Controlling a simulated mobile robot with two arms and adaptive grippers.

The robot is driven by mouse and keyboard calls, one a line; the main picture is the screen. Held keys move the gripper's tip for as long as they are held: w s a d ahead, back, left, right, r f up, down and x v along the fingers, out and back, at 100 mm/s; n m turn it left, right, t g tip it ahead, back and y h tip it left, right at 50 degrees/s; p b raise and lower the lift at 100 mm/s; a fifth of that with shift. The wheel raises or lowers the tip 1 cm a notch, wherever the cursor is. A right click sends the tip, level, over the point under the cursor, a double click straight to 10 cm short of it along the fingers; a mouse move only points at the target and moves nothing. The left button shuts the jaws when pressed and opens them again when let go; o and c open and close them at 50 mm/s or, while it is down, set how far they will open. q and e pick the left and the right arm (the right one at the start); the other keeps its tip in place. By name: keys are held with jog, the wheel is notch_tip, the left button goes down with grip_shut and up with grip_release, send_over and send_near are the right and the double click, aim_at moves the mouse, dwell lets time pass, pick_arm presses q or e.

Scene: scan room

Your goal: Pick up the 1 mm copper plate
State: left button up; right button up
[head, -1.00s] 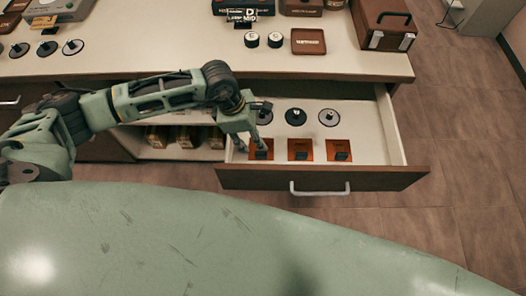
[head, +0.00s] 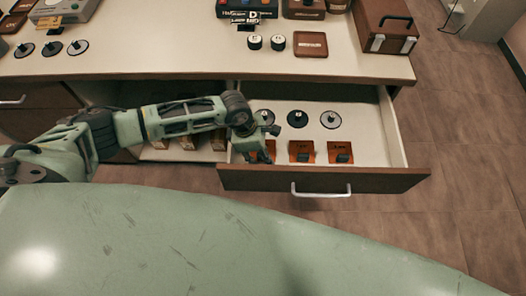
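Three copper-coloured square plates with dark grips lie in a row near the front of the open drawer (head: 385,183): a left one (head: 256,157), a middle one (head: 301,147) and a right one (head: 336,147). Their markings are too small to read, so I cannot tell which is 1 mm. My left gripper (head: 262,156) points down over the left plate and partly hides it. Its fingers are small and blend with the plate's dark grip, so I cannot tell whether they are open, shut or touching it. My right gripper is not in view.
The counter (head: 180,50) above holds more discs, two small cylinders (head: 277,41), a brown tray (head: 311,44) and a brown case (head: 385,25). The drawer's right side is bare.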

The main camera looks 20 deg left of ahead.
pick_arm(q)
jog(key=shift+c, duration=0.4)
grip_shut()
jog(key=shift+r, duration=0.2)
